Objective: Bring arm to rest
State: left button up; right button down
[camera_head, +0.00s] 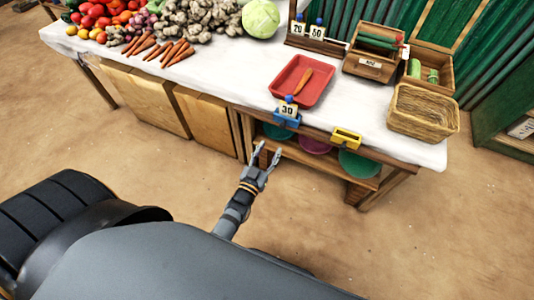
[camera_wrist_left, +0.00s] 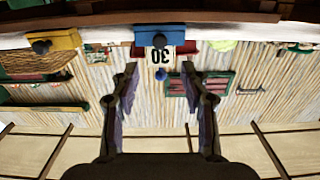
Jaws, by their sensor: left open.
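My left gripper (camera_head: 267,160) is open and empty in the head view. It is in front of the stall, over the floor side of the table's front edge. In the left wrist view its two fingers (camera_wrist_left: 159,90) stand apart with nothing between them. Past the fingers, the wrist view shows a blue holder (camera_wrist_left: 159,33) with a "30" tag (camera_wrist_left: 160,55), upside down. The same blue holder (camera_head: 286,120) sits at the table's front edge in the head view, apart from the gripper. My right gripper is in neither view.
The white-topped table (camera_head: 225,70) holds vegetables, a red tray (camera_head: 297,92) with a wooden thing in it, a wicker basket (camera_head: 424,112) and wooden boxes (camera_head: 372,62). A yellow holder (camera_head: 346,138) is on its front edge. Bowls (camera_head: 358,164) stand on the shelf below. The sandy floor (camera_head: 310,225) is clear.

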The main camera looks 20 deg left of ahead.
pick_arm(q)
jog(key=shift+s, duration=0.8)
jog(key=s+a+f+g+p, duration=0.2)
jog(key=s+f+g+p, duration=0.15)
jog(key=s+f, duration=0.45)
jog(key=s+a+f+g+p, duration=0.15)
jog(key=s+f+g, duration=0.3)
jog(key=f, duration=0.85)
jog(key=s+a+f+g+p, duration=0.2)
jog(key=s+a+f+g, duration=0.1)
jog(key=s, duration=0.8)
jog(key=s+a+f+g+y+p, duration=0.1)
jog(key=s+a+f+g, duration=0.3)
jog(key=s, duration=0.7)
notch_tip(320, 180, down, 3)
jog(key=shift+s+a+r+g+p, duration=0.2)
jog(key=shift+s+g+p, duration=0.15)
jog(key=shift+g+p, duration=0.4)
jog(key=shift+w, duration=0.1)
